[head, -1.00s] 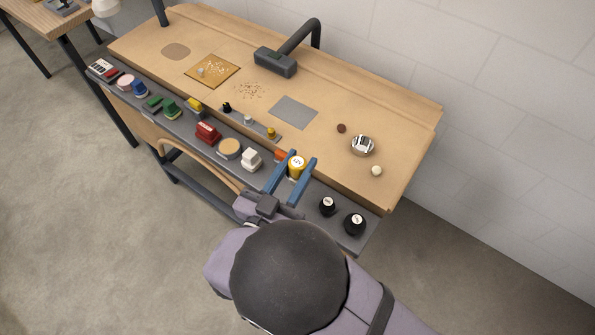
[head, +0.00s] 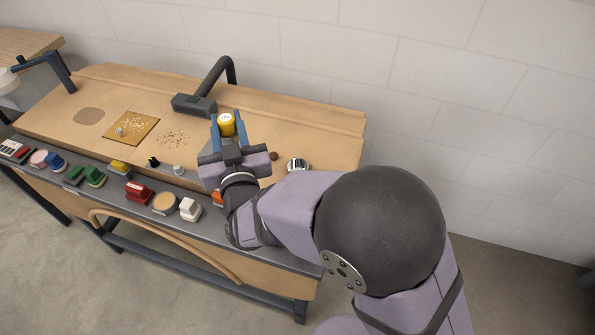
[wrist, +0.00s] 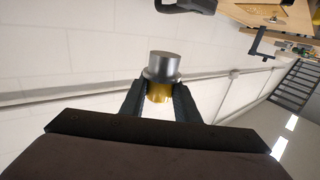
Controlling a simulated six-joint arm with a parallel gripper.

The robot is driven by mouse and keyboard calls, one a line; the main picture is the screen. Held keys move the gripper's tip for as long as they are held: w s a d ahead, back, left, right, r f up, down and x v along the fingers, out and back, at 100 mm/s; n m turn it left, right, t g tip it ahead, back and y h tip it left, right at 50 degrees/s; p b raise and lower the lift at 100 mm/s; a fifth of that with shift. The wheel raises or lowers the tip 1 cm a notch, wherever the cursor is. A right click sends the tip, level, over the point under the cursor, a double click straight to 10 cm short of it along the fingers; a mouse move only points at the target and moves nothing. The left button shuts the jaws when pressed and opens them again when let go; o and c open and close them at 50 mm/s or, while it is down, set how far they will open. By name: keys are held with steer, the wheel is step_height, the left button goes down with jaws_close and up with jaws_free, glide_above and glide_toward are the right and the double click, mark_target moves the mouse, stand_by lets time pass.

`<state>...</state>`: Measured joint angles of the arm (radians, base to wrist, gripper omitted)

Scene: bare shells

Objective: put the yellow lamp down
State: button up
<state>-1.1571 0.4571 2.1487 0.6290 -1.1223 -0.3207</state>
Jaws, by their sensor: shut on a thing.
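The yellow lamp (head: 226,124) is a short yellow cylinder with a pale round top bearing dark marks. My gripper (head: 228,130) has blue fingers, one on each side of the lamp, and is shut on it over the wooden bench top. In the wrist view the lamp's yellow part (wrist: 158,93) sits between the dark fingers, and a wider grey cylinder (wrist: 164,66) sticks out beyond their tips. No surface touches that grey end there. The bench right under the lamp is hidden by my gripper, and the grey square patch seen earlier does not show now.
A dark lamp-like arm (head: 200,103) stands behind and left of the lamp. A silver-rimmed round piece (head: 298,165) and a brown disc (head: 273,155) lie to the right. The front ledge holds several coloured blocks, including a red one (head: 138,193) and a white one (head: 190,208).

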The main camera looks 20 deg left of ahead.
steer(key=w+d+r+n+g+y+b, duration=0.1)
steer(key=w+d+n+g+y+b, duration=0.1)
steer(key=w+d+n+g+y, duration=0.5)
steer(key=d+f+n+g, duration=0.1)
steer(key=d+f+g, duration=0.3)
steer(key=d, duration=0.2)
steer(key=shift+y, duration=0.3)
steer(key=shift+s+d+f+b, duration=0.1)
steer(key=shift+f+b, duration=0.1)
steer(key=shift+f, duration=2.35)
steer(key=shift+d+f+b, duration=0.1)
steer(key=shift+f+b, duration=0.1)
steer(key=shift+f, duration=2.35)
steer(key=shift+f+b, duration=0.35)
steer(key=shift+f, duration=0.05)
steer(key=o, duration=1)
steer(key=shift+o, duration=0.2)
